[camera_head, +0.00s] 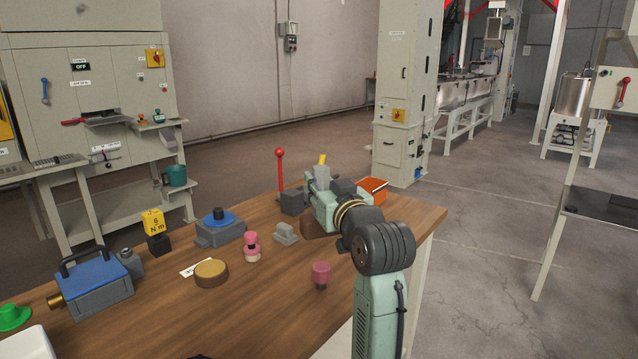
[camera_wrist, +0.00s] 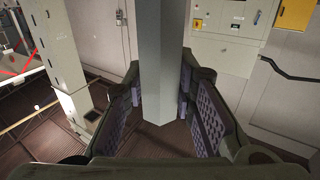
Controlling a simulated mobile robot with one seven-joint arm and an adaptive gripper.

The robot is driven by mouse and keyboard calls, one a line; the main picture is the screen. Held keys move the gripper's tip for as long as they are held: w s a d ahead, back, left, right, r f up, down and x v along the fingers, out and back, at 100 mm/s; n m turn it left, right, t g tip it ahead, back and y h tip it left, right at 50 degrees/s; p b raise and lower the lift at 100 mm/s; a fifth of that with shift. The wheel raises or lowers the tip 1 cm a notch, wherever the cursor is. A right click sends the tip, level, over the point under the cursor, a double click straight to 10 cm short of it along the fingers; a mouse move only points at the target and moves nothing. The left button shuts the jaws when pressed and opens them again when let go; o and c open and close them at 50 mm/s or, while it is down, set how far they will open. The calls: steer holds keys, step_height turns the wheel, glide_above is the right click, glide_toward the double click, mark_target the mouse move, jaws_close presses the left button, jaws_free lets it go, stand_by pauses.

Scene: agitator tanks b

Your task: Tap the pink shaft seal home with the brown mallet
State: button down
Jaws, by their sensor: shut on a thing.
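My gripper (camera_head: 322,196) is shut on an upright grey square bar (camera_head: 322,177), which also stands between the finger pads in the wrist view (camera_wrist: 163,70). A brown block (camera_head: 314,224) shows just under my gripper and looks like the head of the brown mallet, with the bar as its handle. My gripper hides part of where they meet. Two pink pieces are on the table: a pink knob-like piece on a cream base (camera_head: 251,246) and a darker pink cap on a narrow stem (camera_head: 320,274). I cannot tell which is the shaft seal. My gripper is apart from both.
On the wooden table (camera_head: 230,300) are a brown-and-yellow disc (camera_head: 211,273), a grey block with a blue top (camera_head: 220,228), a small grey piece (camera_head: 285,234) and a blue-lidded box (camera_head: 90,287). A red-knobbed lever (camera_head: 280,172) and an orange bin (camera_head: 374,189) stand near my gripper.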

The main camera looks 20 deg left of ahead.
steer(key=shift+s+d+r, duration=0.1)
steer(key=shift+s+d, duration=0.05)
steer(key=shift+s, duration=0.05)
steer(key=shift+f+b, duration=1.4)
steer(key=shift+f, duration=0.9)
step_height(320, 180, down, 4)
steer(key=b, duration=0.3)
steer(key=shift+f, duration=0.25)
steer(key=shift+r, duration=0.1)
steer(key=shift+r+p, duration=1.8)
steer(key=shift+f, duration=0.1)
